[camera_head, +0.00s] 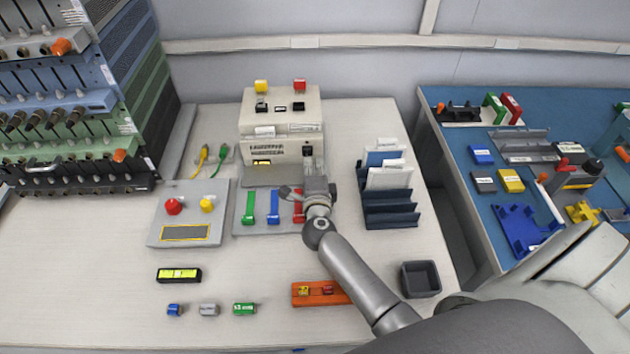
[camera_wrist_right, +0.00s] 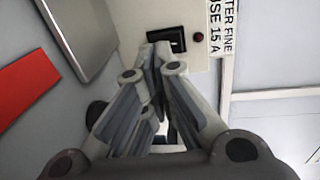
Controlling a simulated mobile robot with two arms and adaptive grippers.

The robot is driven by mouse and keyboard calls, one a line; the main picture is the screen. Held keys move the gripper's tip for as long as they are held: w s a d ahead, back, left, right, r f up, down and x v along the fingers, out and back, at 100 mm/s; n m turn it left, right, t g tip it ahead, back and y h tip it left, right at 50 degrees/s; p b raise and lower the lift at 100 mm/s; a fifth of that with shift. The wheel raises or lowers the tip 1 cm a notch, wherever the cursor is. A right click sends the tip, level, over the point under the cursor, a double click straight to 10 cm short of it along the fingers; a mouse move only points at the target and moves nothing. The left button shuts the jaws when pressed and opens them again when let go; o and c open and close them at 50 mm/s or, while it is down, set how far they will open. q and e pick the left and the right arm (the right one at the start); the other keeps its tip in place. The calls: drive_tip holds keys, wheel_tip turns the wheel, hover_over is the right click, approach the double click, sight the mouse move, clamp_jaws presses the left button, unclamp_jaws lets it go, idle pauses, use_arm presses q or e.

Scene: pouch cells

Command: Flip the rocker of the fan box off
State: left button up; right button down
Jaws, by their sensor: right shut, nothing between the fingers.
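The fan box is a cream box (camera_head: 255,130) at the back middle of the table in the head view. Its black rocker (camera_head: 308,150) is on the front face at the right; it also shows in the wrist view as a black rocker (camera_wrist_right: 165,40) in a dark frame, with a small red lamp beside it. My right gripper (camera_head: 310,172) is shut and empty in front of this face. In the wrist view its fingertips (camera_wrist_right: 155,50) are together just below the rocker and overlap its lower edge; I cannot tell whether they touch. My left gripper is out of view.
Green, blue and red strips lie on a grey plate (camera_head: 238,228) below the gripper. A panel with red and yellow knobs (camera_head: 160,232) is at left, a dark rack of pouches (camera_head: 390,208) at right.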

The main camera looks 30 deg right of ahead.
drive_tip(key=v, duration=1)
drive_tip(key=shift+s+r, duration=0.1)
